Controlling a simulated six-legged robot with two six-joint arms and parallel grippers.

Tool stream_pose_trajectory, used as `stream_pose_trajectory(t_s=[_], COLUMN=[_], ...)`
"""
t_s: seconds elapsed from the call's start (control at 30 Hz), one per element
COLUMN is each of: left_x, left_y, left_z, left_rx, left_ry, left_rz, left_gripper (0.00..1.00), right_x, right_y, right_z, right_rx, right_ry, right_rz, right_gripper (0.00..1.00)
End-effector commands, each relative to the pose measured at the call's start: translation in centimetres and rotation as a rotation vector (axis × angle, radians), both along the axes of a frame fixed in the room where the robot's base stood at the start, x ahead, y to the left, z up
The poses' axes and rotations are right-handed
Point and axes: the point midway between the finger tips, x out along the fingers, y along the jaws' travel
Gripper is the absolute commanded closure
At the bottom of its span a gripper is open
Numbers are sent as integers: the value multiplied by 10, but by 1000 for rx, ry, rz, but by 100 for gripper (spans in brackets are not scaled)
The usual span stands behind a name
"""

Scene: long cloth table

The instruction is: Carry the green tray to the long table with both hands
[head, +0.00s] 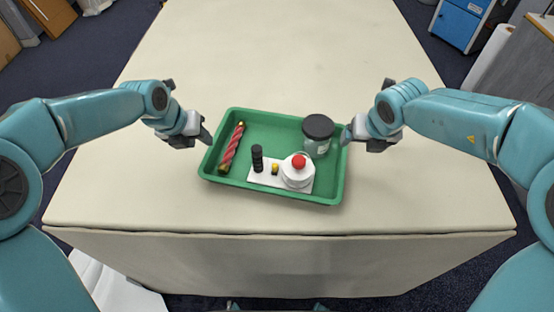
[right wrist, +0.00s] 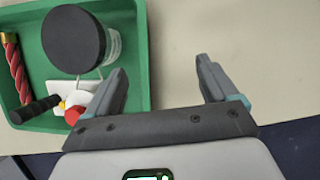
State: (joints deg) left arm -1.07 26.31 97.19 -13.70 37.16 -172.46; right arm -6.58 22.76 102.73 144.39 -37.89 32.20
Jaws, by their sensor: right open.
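The green tray (head: 222,176) rests on the long cloth-covered table (head: 280,60), near its front edge. It holds a red twisted stick (head: 232,148), a dark-lidded jar (head: 318,127) and a white block with a red-topped round part (head: 297,172). My left gripper (head: 194,139) is open beside the tray's left rim, with no visible grip on it. My right gripper (head: 362,141) is open by the right rim. In the right wrist view its jaws (right wrist: 162,65) are apart and empty, one finger overlapping the tray's right side (right wrist: 142,50) in the picture.
The table is bare behind the tray and to both sides. Its front edge (head: 280,232) lies close below the tray. A blue cabinet (head: 457,24) stands on the dark floor at the upper right. A white object (head: 110,290) is on the floor at the lower left.

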Motion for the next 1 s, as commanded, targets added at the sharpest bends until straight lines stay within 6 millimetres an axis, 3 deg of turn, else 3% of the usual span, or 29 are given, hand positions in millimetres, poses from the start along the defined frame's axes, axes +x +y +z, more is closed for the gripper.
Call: stream_pose_trajectory(t_s=[0.1,0.27,1.0], left_x=[0,0,-1], left_y=[0,0,0], left_z=[0,0,0], left_rx=[0,0,0], left_ry=[0,0,0], left_rz=[0,0,0], left_gripper=[61,61,61], right_x=[-8,-13,-15], right_y=[0,0,0], right_z=[18,29,30], right_rx=[0,0,0], right_ry=[-2,1,1], right_rz=[0,0,0], right_gripper=[14,14,14])
